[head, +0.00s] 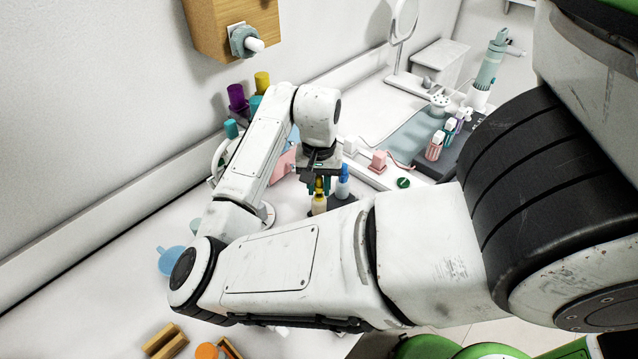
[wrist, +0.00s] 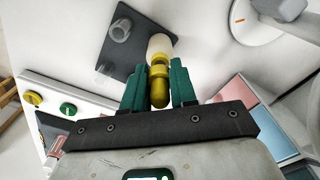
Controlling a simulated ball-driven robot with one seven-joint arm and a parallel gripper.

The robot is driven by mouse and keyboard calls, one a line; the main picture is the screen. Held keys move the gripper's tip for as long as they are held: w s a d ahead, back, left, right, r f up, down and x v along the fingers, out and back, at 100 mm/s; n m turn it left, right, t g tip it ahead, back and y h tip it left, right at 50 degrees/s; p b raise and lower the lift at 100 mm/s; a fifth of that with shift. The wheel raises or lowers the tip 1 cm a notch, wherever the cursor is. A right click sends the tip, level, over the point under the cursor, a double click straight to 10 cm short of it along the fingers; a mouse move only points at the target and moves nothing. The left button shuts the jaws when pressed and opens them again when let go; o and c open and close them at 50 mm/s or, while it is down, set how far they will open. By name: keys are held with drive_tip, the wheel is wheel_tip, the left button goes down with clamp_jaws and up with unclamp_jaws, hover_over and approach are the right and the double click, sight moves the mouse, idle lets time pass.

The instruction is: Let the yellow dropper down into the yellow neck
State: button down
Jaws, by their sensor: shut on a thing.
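My gripper (head: 320,187) is shut on the yellow dropper, gripping its rounded bulb (wrist: 159,95) between two green fingers (wrist: 157,88). The pale bottle with the yellow neck (wrist: 160,68) is directly beyond the dropper in the wrist view. In the head view the bottle's pale yellow body (head: 319,205) shows just below my fingertips. The dropper appears in line with the neck and very close to it. The dropper's lower end is hidden, so I cannot tell how deep it sits in the neck.
A white strip with green and yellow knobs (wrist: 68,109) and a pink block (head: 378,160) are nearby.

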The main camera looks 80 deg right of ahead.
drive_tip(key=shift+f+b, duration=0.55)
drive_tip(key=shift+f, duration=0.45)
drive_tip(key=c, duration=0.8)
unclamp_jaws()
wheel_tip(320, 180, up, 11)
drive_tip(key=shift+f, duration=0.15)
